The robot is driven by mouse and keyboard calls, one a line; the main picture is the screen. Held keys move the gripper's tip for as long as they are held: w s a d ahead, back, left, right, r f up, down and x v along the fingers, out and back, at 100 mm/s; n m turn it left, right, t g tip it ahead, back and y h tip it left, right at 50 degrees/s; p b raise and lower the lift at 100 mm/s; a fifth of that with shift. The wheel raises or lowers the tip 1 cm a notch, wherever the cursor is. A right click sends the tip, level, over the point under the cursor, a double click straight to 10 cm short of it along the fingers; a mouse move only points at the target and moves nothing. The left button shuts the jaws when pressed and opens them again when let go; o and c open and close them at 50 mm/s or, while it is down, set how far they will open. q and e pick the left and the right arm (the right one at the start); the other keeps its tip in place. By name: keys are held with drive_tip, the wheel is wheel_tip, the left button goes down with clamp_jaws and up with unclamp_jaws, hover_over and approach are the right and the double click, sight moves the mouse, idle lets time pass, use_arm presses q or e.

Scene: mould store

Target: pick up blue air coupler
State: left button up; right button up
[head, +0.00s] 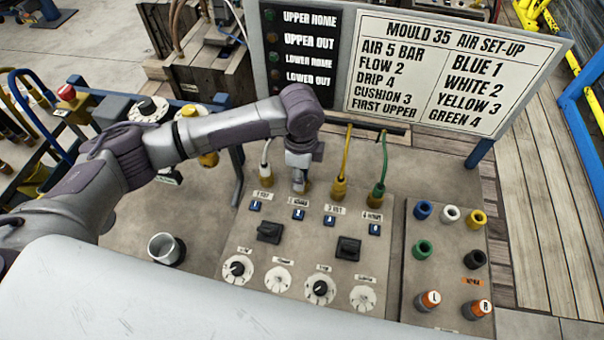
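A short blue coupler (423,209) stands at the back left of the grey plate on the right. My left gripper (299,184) points down at the second port of the sloped panel (310,252), between the white-hose coupler (266,176) and the yellow-hose coupler (339,188). It is well to the left of the blue coupler. Its fingers are small and partly hidden, so I cannot tell whether they are open or shut on something at that port. A green-hose coupler (377,193) sits further right. My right gripper is not in view.
White (451,213), yellow (477,219), green (423,249) and black (475,260) couplers share the right plate (447,285). A set-up sign (440,75) stands behind. A metal cup (166,248) is left of the panel. Knobs and black switches stick up in front.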

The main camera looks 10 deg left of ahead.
use_arm(q)
clamp_jaws()
drive_tip(key=shift+r, duration=0.2)
